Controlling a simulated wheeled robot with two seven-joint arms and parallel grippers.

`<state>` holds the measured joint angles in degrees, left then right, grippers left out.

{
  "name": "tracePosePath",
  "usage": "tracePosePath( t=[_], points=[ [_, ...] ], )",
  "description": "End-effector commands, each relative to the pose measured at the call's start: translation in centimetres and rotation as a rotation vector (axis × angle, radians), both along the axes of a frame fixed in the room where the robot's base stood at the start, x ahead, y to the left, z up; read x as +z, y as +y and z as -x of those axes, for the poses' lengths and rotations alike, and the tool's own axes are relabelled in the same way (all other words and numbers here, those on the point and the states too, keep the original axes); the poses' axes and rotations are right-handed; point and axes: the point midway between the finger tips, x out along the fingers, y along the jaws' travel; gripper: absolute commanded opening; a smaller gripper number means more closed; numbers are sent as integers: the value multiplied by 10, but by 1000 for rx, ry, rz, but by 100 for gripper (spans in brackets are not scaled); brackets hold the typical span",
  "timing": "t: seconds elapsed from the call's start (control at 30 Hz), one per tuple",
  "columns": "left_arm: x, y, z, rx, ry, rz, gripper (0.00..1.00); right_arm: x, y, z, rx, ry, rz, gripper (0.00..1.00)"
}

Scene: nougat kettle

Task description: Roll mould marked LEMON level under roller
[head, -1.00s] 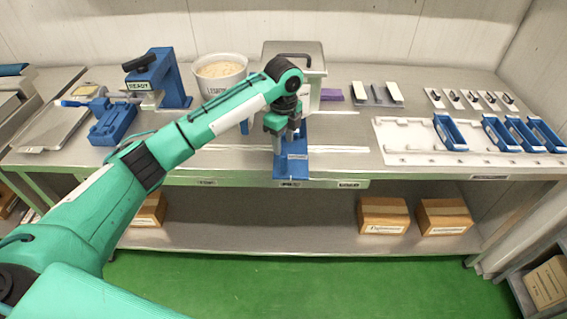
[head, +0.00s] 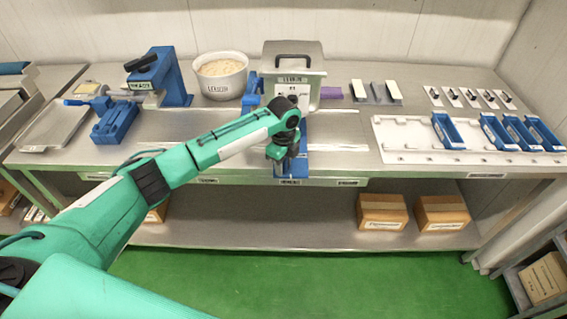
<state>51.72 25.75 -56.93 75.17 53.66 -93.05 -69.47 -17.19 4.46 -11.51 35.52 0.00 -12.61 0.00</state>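My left gripper (head: 284,158) points down over a blue mould-like piece (head: 293,171) at the front edge of the bench, in front of the steel box. My arm and gripper hide much of this piece. Its label is too small to read, and I cannot tell whether the fingers touch it or are open. A steel box with a black handle (head: 292,66) stands behind; I cannot make out a roller. Several blue moulds (head: 500,132) sit on a white board (head: 400,140) at the right; their marks are unreadable. My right gripper is not in view.
A white tub of pale mass (head: 222,74) stands behind my forearm. A blue press (head: 172,80) with a black handle and a blue block (head: 115,122) stand at the left. Small cards (head: 452,97) lie at the back right. Boxes (head: 382,212) sit on the lower shelf.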

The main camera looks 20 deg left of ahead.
Motion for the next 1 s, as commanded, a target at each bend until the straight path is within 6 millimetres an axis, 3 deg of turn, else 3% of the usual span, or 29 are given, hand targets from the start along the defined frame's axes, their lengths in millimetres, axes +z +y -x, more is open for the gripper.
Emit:
tracePosePath(
  t=[0.03, 0.13, 0.17, 0.37, 0.53, 0.77, 1.0],
  points=[
    [0, 0, 0, 0, 0, 0, 21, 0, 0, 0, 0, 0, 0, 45],
    [0, 0, 0, 0, 0, 0, 2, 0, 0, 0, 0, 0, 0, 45],
    [0, 0, 0, 0, 0, 0, 0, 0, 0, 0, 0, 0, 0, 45],
    [1, 1, 0, 0, 0, 0, 0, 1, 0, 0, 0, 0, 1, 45],
    [3, 14, 4, 2, 1, -1, 0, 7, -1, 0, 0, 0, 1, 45],
    [4, 58, 16, 6, 3, -4, 0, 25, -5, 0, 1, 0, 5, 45],
    [4, 122, 35, 7, 4, -4, 0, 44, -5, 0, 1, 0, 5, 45]
  ],
)
